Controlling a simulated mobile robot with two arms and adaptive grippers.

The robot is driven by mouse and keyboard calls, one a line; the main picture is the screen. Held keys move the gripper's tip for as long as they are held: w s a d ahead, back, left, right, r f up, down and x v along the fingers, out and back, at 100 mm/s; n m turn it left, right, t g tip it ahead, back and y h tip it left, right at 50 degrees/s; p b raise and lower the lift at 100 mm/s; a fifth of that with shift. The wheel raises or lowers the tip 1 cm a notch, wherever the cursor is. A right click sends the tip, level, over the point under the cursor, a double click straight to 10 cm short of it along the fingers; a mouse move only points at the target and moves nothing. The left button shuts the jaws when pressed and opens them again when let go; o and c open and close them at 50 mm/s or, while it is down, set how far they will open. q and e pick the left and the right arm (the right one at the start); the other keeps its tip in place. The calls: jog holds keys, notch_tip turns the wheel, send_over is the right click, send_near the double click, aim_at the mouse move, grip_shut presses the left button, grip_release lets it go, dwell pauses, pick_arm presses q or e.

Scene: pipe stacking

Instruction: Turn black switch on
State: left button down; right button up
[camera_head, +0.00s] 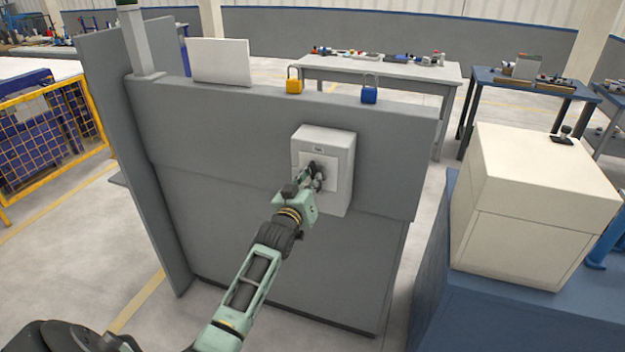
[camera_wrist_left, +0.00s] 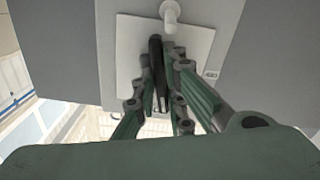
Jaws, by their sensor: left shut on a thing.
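A pale switch box (camera_head: 345,155) is mounted on the front of a grey wall panel, with a white plate on its face. My left gripper (camera_head: 317,176) is in front of this plate and covers much of it. In the left wrist view, the black switch (camera_wrist_left: 156,72) is a slim dark lever lying between the green and grey fingers of my left gripper (camera_wrist_left: 161,62), which are shut on it. The white plate (camera_wrist_left: 133,45) shows behind it, with a pale round peg (camera_wrist_left: 170,14) just above the lever. My right gripper is not in view.
A yellow padlock (camera_head: 294,86) and a blue padlock (camera_head: 369,95) stand on the panel's (camera_head: 230,120) top ledge. A cream box (camera_head: 530,195) sits on a blue cabinet at the right. Worktables with small items stand behind.

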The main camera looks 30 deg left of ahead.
pick_arm(q)
jog(key=shift+m, duration=1.7)
jog(key=c, duration=1.8)
grip_release()
jog(key=v, duration=1.2)
jog(key=shift+f, duration=0.1)
